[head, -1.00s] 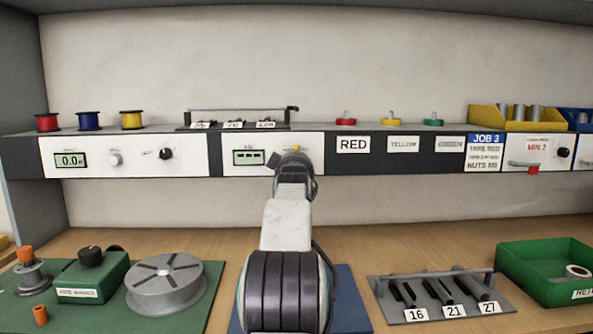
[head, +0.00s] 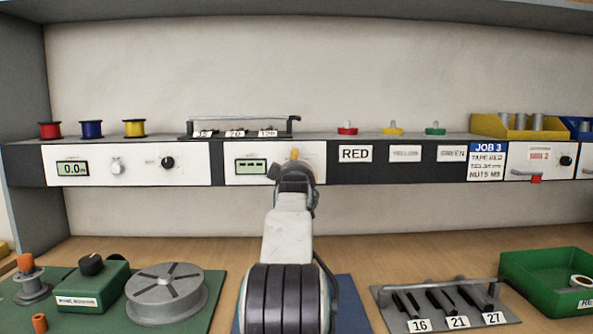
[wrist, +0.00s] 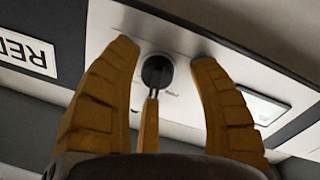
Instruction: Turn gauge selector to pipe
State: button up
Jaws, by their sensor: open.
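A round black knob (wrist: 156,72) on the middle white panel (head: 235,179) shows in the wrist view, where the picture is upside down. It appears to be the gauge selector; its markings are too small to read. My gripper (wrist: 163,58) is open, with one yellow finger on each side of the knob and a visible gap to each. A narrow yellow piece stands below the knob in the wrist view; I cannot tell what it belongs to. In the head view my gripper (head: 295,156) and wrist cover the knob. The panel's green display (head: 251,166) shows dashes.
Left of it is a panel with a 0.0 display (head: 73,168), a grey knob (head: 117,166) and a black knob (head: 167,163). RED (head: 355,153) and other labels lie to the right. A rack (head: 240,130) stands on the ledge above. Wall space above is clear.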

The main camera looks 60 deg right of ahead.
jog(key=v, duration=1.2)
jog(key=shift+w, duration=0.1)
dwell(0.4)
